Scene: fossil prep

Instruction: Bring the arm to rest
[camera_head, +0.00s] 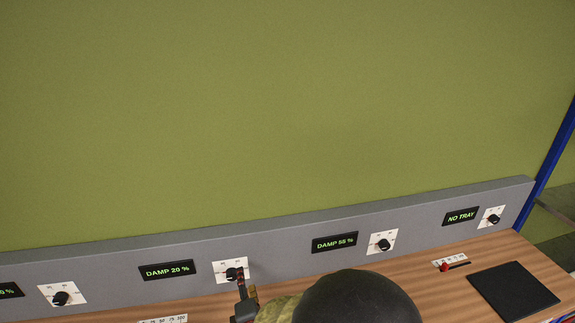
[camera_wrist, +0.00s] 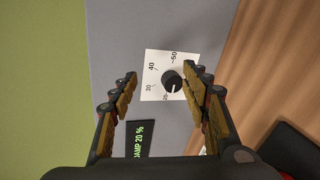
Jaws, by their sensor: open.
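My gripper (camera_head: 246,293) is at the grey panel, in front of the knob beside the "DAMP 20 %" display (camera_head: 167,270). In the wrist view my gripper (camera_wrist: 162,93) is open, its two fingers spread on either side of the black knob (camera_wrist: 173,80) on its white dial plate (camera_wrist: 153,88). The fingers look empty; I cannot tell whether one touches the knob. My dark rounded arm link hides part of the bench at the bottom of the head view.
The grey panel (camera_head: 300,237) runs along the back of the wooden bench (camera_head: 410,277). More knobs stand at the "DAMP 55 %" display (camera_head: 334,242) and the "NO TRAY" display (camera_head: 461,217). A blue post (camera_head: 550,165) stands beyond.

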